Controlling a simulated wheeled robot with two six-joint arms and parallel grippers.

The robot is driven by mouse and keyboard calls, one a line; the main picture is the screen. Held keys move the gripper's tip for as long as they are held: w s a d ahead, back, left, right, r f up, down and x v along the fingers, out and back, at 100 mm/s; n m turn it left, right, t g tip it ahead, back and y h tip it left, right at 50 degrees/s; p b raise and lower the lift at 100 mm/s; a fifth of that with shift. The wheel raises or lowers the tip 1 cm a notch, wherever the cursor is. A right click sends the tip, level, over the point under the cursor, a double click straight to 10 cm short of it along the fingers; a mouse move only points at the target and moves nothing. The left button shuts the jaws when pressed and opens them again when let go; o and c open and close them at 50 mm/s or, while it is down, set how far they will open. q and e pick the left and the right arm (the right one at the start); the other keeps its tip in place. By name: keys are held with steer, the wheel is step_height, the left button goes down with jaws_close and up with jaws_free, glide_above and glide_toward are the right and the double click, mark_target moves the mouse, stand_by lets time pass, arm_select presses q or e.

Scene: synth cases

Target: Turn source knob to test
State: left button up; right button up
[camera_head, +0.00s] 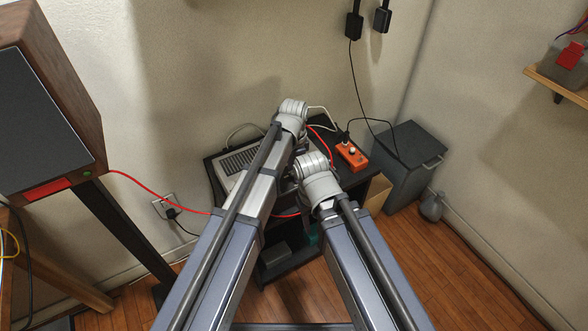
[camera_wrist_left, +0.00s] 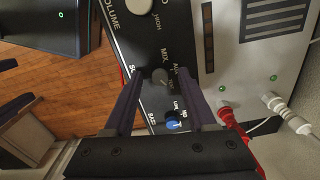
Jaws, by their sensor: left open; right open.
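The source knob (camera_wrist_left: 160,78) is a small dark knob on a black panel (camera_wrist_left: 136,45) in the left wrist view. Labels MIX, AUX and TEST stand near it, and its name is partly hidden by a finger. I cannot tell where its pointer aims. My left gripper (camera_wrist_left: 158,70) is open, with one finger on each side of the knob; contact is not clear. In the head view, my arms hide both the knob and the gripper fingers. Part of what looks like my right gripper (camera_wrist_left: 24,115) shows at the wrist view's left edge, apart from the panel.
A blue knob (camera_wrist_left: 172,125) and a large white volume knob (camera_wrist_left: 139,5) flank the source knob. A pale vented unit (camera_wrist_left: 253,50) with red and white plugs lies beside the panel. An orange box (camera_head: 351,155) and a dark bin (camera_head: 408,160) stand right.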

arm_select(q)
step_height(320, 180, up, 8)
steer(key=p, duration=0.8)
steer(key=shift+f, duration=0.15)
steer(key=s+a+n, duration=1.3)
steer(key=a, duration=0.4)
steer(key=s+d+r+m+p, duration=0.1)
steer(key=s+d+r+p, duration=0.2)
steer(key=d+r+p, duration=0.1)
steer(key=s+d+r+m+y+p, duration=0.1)
steer(key=s+d+r+m+p, duration=0.1)
steer(key=d, duration=0.5)
step_height(320, 180, up, 2)
steer(key=shift+s+r+p, duration=0.2)
steer(key=shift+s+p, duration=0.3)
steer(key=shift+p, duration=0.5)
